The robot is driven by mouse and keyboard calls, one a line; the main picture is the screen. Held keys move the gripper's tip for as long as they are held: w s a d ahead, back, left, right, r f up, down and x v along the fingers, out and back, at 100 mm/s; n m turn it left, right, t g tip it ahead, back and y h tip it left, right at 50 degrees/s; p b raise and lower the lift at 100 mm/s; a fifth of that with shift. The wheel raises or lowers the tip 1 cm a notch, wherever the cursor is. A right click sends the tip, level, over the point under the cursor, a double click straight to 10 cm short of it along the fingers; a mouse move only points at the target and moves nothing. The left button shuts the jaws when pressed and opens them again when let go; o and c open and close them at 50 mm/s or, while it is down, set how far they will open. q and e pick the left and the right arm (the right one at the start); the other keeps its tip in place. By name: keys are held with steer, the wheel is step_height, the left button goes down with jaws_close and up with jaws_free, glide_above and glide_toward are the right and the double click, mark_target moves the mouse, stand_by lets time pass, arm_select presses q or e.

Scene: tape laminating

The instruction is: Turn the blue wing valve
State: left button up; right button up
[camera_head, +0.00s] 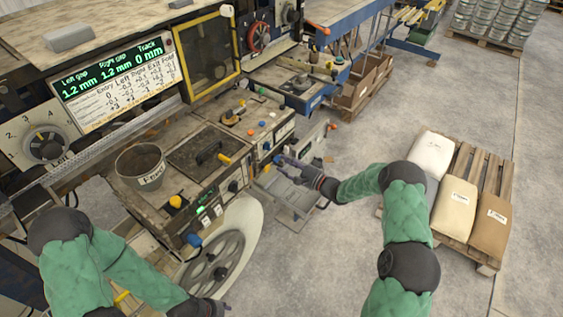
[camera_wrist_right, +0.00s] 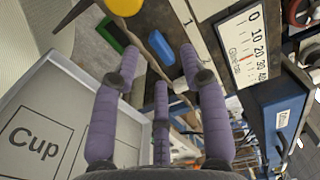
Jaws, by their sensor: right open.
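The blue wing valve (camera_wrist_right: 160,47) shows in the right wrist view as a rounded blue handle, ahead of and between my right gripper's fingertips. My right gripper (camera_wrist_right: 160,68) has purple fingers spread open with nothing between them. In the head view the right gripper (camera_head: 287,166) reaches in from the right to the side of the machine, and a bit of blue (camera_head: 277,159) shows at its fingertips. Whether any finger touches the valve I cannot tell. My left gripper (camera_head: 203,308) is a dark shape at the bottom edge, its fingers unclear.
An orange knob (camera_wrist_right: 123,4) and a green part (camera_wrist_right: 110,35) sit close to the valve. A scale plate (camera_wrist_right: 245,45) stands to the right, and a tray marked Cup (camera_wrist_right: 75,95) to the left. A bucket (camera_head: 141,167) stands on the machine top. A sack pallet (camera_head: 485,262) stands right.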

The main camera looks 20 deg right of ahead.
steer(key=v, duration=0.9)
steer(key=shift+d, duration=0.1)
